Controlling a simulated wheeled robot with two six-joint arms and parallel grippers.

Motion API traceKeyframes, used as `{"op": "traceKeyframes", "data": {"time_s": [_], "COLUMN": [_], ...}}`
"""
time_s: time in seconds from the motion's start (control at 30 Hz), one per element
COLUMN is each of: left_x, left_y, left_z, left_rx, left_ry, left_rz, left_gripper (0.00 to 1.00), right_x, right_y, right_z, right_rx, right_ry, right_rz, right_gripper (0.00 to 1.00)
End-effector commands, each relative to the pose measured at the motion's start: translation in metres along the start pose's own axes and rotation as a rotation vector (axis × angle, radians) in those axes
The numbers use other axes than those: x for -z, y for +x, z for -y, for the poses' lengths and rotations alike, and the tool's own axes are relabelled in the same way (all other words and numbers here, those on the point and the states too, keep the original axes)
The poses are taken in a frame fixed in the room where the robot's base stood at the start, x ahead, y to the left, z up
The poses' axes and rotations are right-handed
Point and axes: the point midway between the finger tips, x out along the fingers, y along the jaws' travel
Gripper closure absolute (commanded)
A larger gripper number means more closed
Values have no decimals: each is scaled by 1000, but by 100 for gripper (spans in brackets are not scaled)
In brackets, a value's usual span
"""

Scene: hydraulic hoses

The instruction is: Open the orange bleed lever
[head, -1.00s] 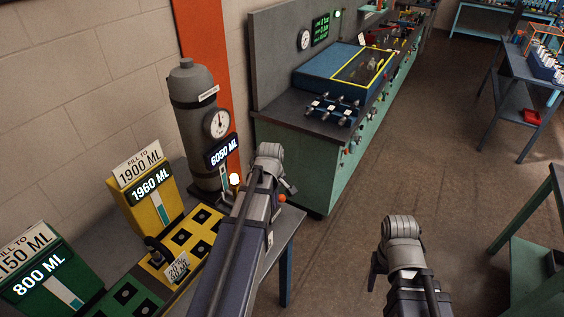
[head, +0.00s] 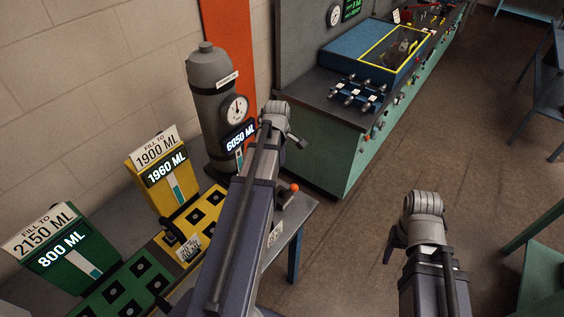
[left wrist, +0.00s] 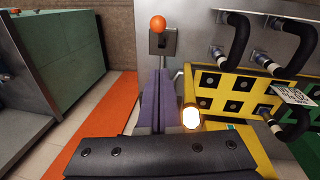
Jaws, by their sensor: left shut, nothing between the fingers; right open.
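The orange bleed lever shows as a round orange knob (head: 294,187) at the right end of the bench, beside my left forearm. In the left wrist view the orange knob (left wrist: 157,23) stands at top centre above a dark slotted grey bracket. My left gripper (left wrist: 162,72) is shut and empty. Its purple fingers point towards the bracket, below the knob in that picture; I cannot tell whether they touch it. In the head view my left wrist hides much of its fingers. My right gripper (head: 394,240) is open, over the floor at lower right, mostly hidden by its wrist.
A grey cylinder (head: 210,100) with a gauge stands behind my left arm. Yellow (head: 143,187) and green (head: 45,268) units with displays stand left. Black hoses (left wrist: 235,40) and a lit lamp (left wrist: 191,117) are near the left gripper. A green workbench (head: 310,140) stands behind; open floor lies right.

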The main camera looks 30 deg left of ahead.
Motion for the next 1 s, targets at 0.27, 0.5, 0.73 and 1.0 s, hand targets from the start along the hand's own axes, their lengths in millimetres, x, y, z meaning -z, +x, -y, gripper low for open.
{"op": "traceKeyframes", "data": {"time_s": [0.27, 0.5, 0.73, 1.0], "left_x": [0, 0, -19, -29], "left_y": [44, 78, 105, 110], "left_z": [1, 1, 1, 0], "left_rx": [0, 0, 0, 0], "left_ry": [1, 1, 3, 0], "left_rz": [0, 0, 0, 0], "left_gripper": [100, 100, 100, 100], "right_x": [3, 5, 7, 7], "right_y": [44, 77, 104, 109], "right_z": [4, 7, 9, 10], "right_rx": [-1, -1, -2, -2], "right_ry": [-6, -3, -5, -7], "right_rz": [-2, -3, -4, -4], "right_gripper": [38, 38, 38, 38]}}
